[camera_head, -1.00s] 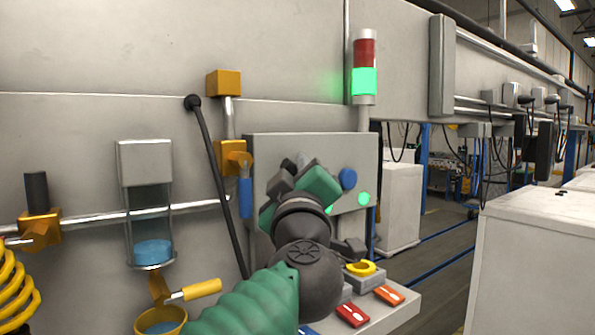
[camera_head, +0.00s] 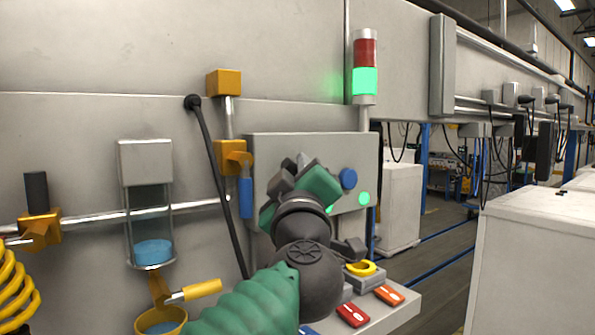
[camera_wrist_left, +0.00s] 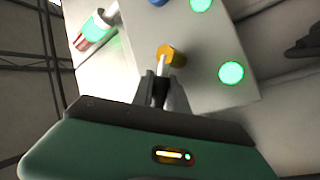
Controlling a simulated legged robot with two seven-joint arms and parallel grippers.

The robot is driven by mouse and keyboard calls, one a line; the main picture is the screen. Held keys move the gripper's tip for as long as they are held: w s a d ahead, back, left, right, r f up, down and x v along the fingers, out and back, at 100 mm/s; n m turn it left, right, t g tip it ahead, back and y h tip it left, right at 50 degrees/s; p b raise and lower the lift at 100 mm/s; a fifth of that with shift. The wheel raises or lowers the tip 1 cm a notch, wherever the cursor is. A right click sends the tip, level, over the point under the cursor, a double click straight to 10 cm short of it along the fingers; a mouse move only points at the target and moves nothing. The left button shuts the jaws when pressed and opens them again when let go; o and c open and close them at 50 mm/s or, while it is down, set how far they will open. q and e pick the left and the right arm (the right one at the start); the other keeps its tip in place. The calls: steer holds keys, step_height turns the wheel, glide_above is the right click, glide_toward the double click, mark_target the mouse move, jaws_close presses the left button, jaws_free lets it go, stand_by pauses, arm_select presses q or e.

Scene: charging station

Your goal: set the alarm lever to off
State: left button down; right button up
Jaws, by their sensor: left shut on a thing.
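The alarm lever (camera_wrist_left: 165,60) is a short pale stick on a yellow round base, on the grey panel in the left wrist view. My left gripper (camera_wrist_left: 162,88) has its dark fingers closed around the stick's free end. In the head view my left gripper (camera_head: 302,165) is in front of the grey control panel (camera_head: 270,143); its green and black body hides the lever there. My right gripper is in neither view.
The panel carries a blue button (camera_head: 348,178) and a green lit button (camera_head: 364,199). A signal tower (camera_head: 365,82) glows green above it. Below is a shelf with red switches (camera_head: 353,315) and a yellow ring (camera_head: 361,268). Pipes and valves line the wall at left.

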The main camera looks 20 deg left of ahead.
arm_select(q)
steer(key=shift+a+f+b, duration=0.1)
steer(key=shift+f+b, duration=0.1)
steer(key=shift+b, duration=0.3)
step_height(320, 180, down, 5)
steer(key=n+g+y+b, duration=0.2)
steer(key=n+y+b, duration=0.1)
steer(key=n+y, duration=0.2)
steer(key=n+g+y+b, duration=0.2)
steer(key=n+y+b, duration=0.2)
steer(key=n, duration=0.6)
steer(key=n+g+y+b, duration=0.2)
steer(key=n+y, duration=0.3)
steer(key=n, duration=0.3)
steer(key=shift+s+g+y+b, duration=0.1)
steer(key=shift+g+y+b, duration=0.3)
steer(key=shift+b, duration=0.3)
steer(key=shift+f, duration=0.15)
steer(key=c, duration=1.6)
jaws_free()
